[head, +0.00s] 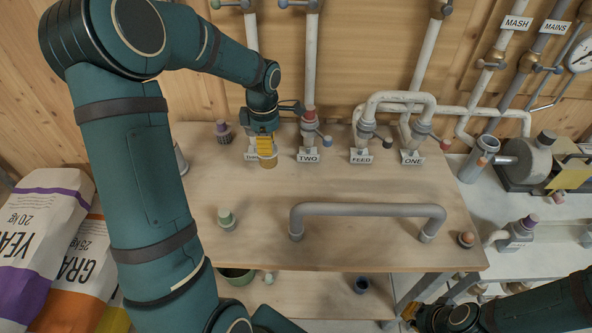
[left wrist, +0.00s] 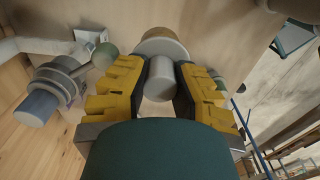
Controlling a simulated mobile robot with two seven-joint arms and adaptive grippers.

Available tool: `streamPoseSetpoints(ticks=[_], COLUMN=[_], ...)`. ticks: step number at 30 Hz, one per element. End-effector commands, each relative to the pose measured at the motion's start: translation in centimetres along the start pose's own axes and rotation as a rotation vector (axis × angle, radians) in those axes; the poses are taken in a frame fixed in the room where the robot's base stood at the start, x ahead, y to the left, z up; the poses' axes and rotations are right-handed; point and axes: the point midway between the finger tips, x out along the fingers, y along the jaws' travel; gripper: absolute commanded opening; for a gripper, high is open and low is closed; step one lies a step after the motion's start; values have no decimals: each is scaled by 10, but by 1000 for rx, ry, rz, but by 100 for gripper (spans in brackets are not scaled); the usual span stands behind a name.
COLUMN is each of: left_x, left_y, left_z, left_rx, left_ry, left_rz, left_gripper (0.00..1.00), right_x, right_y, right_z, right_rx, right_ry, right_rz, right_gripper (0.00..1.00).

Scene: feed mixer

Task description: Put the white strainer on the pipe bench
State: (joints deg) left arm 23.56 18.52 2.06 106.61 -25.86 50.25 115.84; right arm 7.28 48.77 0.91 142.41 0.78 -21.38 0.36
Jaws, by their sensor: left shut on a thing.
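My left gripper (head: 265,148) is over the back left part of the wooden pipe bench (head: 290,185), in front of the pipe stub with a partly hidden label. In the left wrist view its yellow fingers (left wrist: 160,85) are shut on a pale cylinder with a tan collar, which looks like the white strainer (left wrist: 161,76). In the head view the fingers mostly cover it, and I cannot tell whether it touches the bench. My right arm is at the bottom right, with its gripper (head: 412,312) at the lower edge, too little shown to tell its state.
Pipe stubs labelled TWO (head: 308,155), FEED (head: 361,156) and ONE (head: 412,157) line the back. A green-topped fitting (head: 227,219), a grey pipe handle (head: 367,210) and an orange-topped fitting (head: 466,239) stand along the front. The middle is clear. Feed sacks (head: 45,225) lie left.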

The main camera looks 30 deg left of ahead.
Motion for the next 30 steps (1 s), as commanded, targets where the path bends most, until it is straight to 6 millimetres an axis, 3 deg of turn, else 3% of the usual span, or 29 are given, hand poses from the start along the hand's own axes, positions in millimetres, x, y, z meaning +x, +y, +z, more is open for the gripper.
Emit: streamPoseSetpoints(ticks=[9, 17, 22, 30], left_x=[52, 71, 95, 99], left_y=[-1, -1, -1, 0], left_z=[0, 0, 0, 1], left_rx=[1, 0, 1, 1], left_ry=[0, 0, 0, 0], left_rz=[-4, -3, -5, -1], left_gripper=[0, 0, 0, 0], right_x=[5, 6, 9, 8], right_y=[2, 3, 4, 3], right_z=[3, 3, 4, 5], right_rx=[-1, -1, -2, -2], right_ry=[-5, -7, -9, -9], right_rz=[0, 0, -1, -1], right_gripper=[0, 0, 0, 0])
